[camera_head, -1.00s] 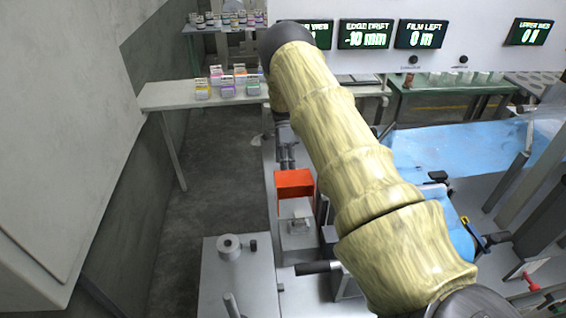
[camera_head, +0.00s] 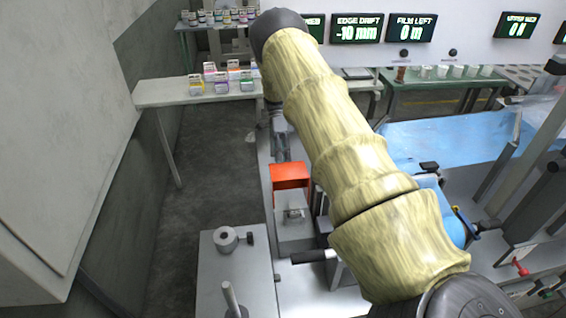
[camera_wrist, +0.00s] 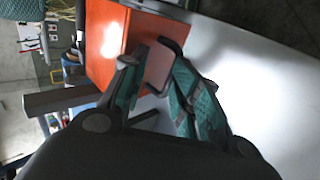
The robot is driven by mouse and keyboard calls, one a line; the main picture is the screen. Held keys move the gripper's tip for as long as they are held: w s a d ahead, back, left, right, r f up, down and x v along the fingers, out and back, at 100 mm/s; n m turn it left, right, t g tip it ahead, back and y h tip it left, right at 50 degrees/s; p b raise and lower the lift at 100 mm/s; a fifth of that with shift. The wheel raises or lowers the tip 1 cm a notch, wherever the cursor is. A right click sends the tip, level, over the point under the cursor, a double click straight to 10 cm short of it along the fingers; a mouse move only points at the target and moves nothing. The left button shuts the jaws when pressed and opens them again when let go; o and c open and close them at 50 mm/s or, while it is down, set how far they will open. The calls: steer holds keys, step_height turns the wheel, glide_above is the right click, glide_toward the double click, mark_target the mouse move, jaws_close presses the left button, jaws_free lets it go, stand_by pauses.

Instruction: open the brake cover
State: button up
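An orange box-like cover (camera_head: 290,176), which I take to be the brake cover, sits on a narrow grey machine bed left of my arm. It looks closed from here. In the wrist view its orange surface (camera_wrist: 108,42) fills the upper left, just beyond my fingertips. My gripper (camera_wrist: 147,66) has its teal-padded fingers apart, with a gap between them, close to the cover's edge. I cannot tell whether a finger touches it.
A black handle (camera_head: 313,256) juts out nearby. A grey cabinet top with a roller (camera_head: 226,239) is at the front left. Blue film (camera_head: 450,140) lies to the right. The floor at left is clear.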

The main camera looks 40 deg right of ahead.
step_height(320, 180, up, 7)
steer(key=shift+d, duration=0.15)
steer(key=shift+r, duration=0.1)
stand_by(0.4)
